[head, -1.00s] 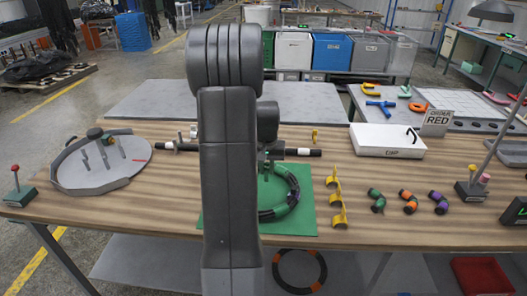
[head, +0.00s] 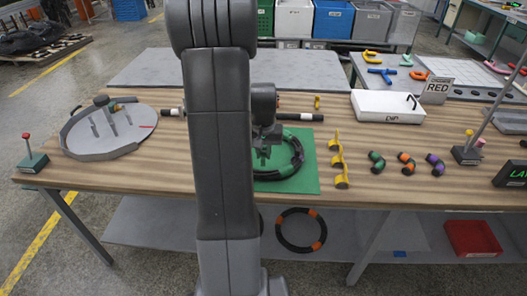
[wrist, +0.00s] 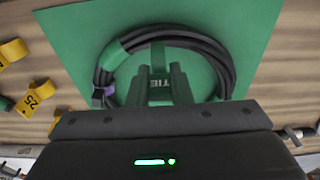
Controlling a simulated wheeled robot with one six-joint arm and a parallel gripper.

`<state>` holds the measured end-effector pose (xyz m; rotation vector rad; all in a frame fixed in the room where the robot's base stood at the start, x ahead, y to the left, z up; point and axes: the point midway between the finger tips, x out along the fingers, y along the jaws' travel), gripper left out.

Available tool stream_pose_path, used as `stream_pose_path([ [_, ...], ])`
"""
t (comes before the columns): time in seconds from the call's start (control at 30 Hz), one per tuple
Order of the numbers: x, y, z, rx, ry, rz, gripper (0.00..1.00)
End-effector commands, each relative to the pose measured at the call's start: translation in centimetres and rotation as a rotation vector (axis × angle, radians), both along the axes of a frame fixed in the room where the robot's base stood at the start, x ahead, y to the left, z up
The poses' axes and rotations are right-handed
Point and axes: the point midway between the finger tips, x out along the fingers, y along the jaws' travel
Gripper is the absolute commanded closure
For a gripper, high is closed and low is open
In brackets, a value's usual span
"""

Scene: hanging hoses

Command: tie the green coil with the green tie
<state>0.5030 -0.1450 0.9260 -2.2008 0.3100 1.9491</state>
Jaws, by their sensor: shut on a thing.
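The green coil (head: 297,160), a ring of black hose with a green section, lies on the green mat (head: 305,184). In the wrist view the coil (wrist: 218,52) shows its green section (wrist: 113,54) at upper left and a small purple piece (wrist: 104,92) at its left side. My gripper (head: 264,150) is over the coil's left part in the head view. Whether the tie touches the hose I cannot tell. My arm hides the mat's left side in the head view.
Yellow numbered clips (head: 338,160) stand right of the mat, with several two-coloured curved pieces (head: 406,163) beyond. A dark bar (head: 298,116) lies behind the coil. A white box (head: 388,107) is at back right, a round grey tray (head: 108,128) at left.

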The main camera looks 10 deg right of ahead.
Motion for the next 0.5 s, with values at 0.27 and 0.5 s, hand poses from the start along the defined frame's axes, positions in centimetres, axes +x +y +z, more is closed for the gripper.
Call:
stream_pose_path([
  [0.27,0.0,0.0,-1.6,0.000,0.001,0.000,1.00],
  [0.5,0.0,0.0,-3.0,0.000,0.001,0.000,1.00],
])
